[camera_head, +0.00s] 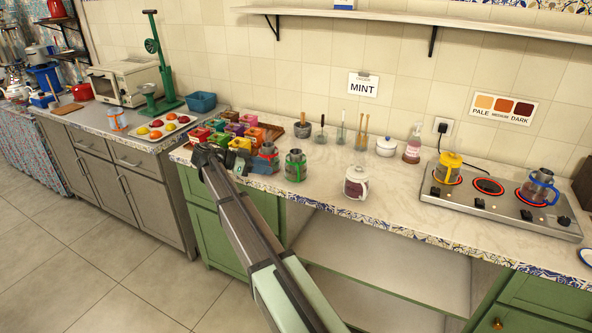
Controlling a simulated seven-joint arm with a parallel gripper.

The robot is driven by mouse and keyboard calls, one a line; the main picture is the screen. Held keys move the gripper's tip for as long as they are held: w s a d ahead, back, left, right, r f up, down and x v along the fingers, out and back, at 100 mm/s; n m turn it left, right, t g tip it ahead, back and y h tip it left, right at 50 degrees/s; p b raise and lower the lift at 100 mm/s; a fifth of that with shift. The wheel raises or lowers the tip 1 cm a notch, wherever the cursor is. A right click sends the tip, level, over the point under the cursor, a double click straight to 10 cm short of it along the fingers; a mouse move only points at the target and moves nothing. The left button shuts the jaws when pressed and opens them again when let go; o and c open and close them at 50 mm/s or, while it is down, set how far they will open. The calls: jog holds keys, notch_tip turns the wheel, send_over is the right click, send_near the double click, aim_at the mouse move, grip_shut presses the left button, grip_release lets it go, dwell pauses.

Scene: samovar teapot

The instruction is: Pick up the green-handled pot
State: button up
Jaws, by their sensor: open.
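The green-handled pot (296,166) stands upright on the counter, left of the middle of the view. It is a small grey pot with green around its body and handle. My arm reaches up from the bottom of the view, and my gripper (242,164) is at its far end, over the left part of the counter. My gripper is open, small in the view and partly lost among the things behind it. It is left of the green-handled pot and apart from it. I cannot make out its fingertips clearly.
A grey pot (267,158) stands between my gripper and the green-handled pot. Colourful boxes (233,129) crowd behind my gripper. A lidded glass jar (356,182) stands to the right. A yellow pot (448,168) and a blue pot (538,187) sit on the hotplate (480,207).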

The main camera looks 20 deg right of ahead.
send_near(296, 167)
jog(key=s+d+f, duration=0.2)
jog(key=s+d, duration=0.1)
jog(key=shift+s+f+x, duration=0.15)
jog(key=shift+x, duration=0.75)
jog(key=shift+s+f+x, duration=0.1)
jog(key=shift+x, duration=0.75)
jog(key=shift+s+f+x, duration=0.15)
jog(key=shift+x, duration=0.75)
jog(key=shift+a, duration=0.2)
jog(key=shift+c, duration=0.3)
grip_shut()
jog(key=shift+r, duration=0.1)
